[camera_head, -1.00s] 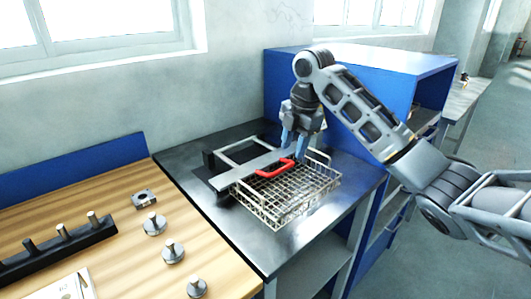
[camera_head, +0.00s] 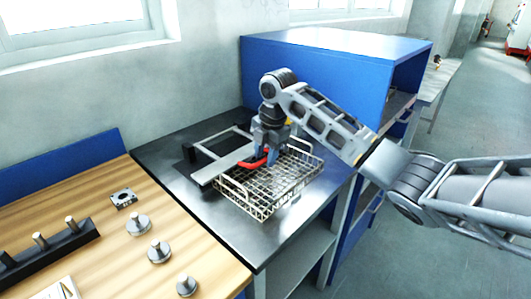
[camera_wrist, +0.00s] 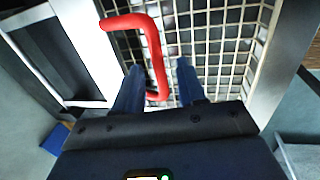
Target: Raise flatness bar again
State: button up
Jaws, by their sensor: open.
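The flatness bar (camera_head: 224,166) is a flat grey plate lying beside and partly over the near-left side of the wire mesh basket (camera_head: 262,207). Its red handle (camera_head: 257,163) is on the side toward the basket. My gripper (camera_head: 268,160) is down at the handle with its blue fingers open. In the wrist view the red handle (camera_wrist: 155,55) is a bent bar, and one leg of it runs between my two fingertips (camera_wrist: 157,80). A gap shows on both sides of it, and the fingers do not visibly press on it. The far end of the handle is partly hidden by my gripper in the head view.
The dark table (camera_head: 230,235) has free room in front of the basket. A blue cabinet (camera_head: 330,50) stands close behind my arm. A wooden bench (camera_head: 110,255) at left holds several metal knobs, a black peg rack (camera_head: 50,255) and a small plate (camera_head: 124,198).

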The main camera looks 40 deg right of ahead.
jog(key=shift+c, duration=0.5)
grip_shut()
